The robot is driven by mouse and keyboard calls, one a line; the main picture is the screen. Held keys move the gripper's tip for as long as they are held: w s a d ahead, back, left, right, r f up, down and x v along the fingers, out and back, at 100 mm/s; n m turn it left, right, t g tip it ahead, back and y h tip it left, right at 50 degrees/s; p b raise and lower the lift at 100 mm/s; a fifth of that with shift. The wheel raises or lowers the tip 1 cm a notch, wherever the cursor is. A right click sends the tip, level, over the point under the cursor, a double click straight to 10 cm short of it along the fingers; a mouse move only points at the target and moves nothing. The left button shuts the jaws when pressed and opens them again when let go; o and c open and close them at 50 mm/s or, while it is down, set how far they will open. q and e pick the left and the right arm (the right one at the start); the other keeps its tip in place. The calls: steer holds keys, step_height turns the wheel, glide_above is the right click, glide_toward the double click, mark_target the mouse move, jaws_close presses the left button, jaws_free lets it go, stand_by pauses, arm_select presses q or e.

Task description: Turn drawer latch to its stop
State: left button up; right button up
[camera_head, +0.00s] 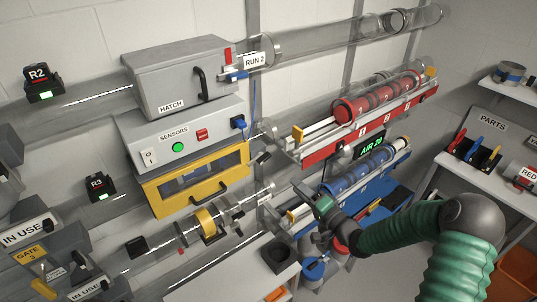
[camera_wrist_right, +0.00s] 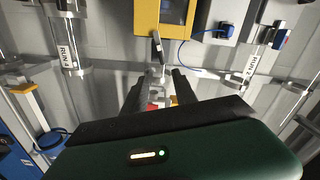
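The yellow-framed drawer (camera_head: 155,202) sits below the SENSORS box in the head view, with a dark pull handle on its front. A small dark lever, apparently the latch (camera_head: 263,157), stands to the right of the drawer. In the right wrist view the dark lever (camera_wrist_right: 157,42) stands tilted on a pale metal mount, by the yellow drawer frame (camera_wrist_right: 148,18). My right gripper (camera_wrist_right: 160,84) is open, its two dark fingers apart, with the lever beyond their tips and apparently untouched. In the head view my right gripper (camera_head: 304,190) is small and partly lost among the racks. My left gripper is out of view.
The SENSORS box (camera_head: 215,118) and grey HATCH box (camera_head: 150,75) are above the drawer. A red tube rack (camera_head: 350,138) and a blue tube rack (camera_head: 375,173) lie close to my right arm. Clear tubes cross the wall. A blue cable (camera_wrist_right: 183,55) hangs near the lever.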

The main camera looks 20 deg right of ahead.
mark_target(266, 160)
steer(key=p+x, duration=0.4)
steer(key=x, duration=1.2)
steer(key=shift+a+f+p, duration=0.1)
steer(key=shift+a+p, duration=0.05)
steer(key=shift+p, duration=0.2)
jaws_close()
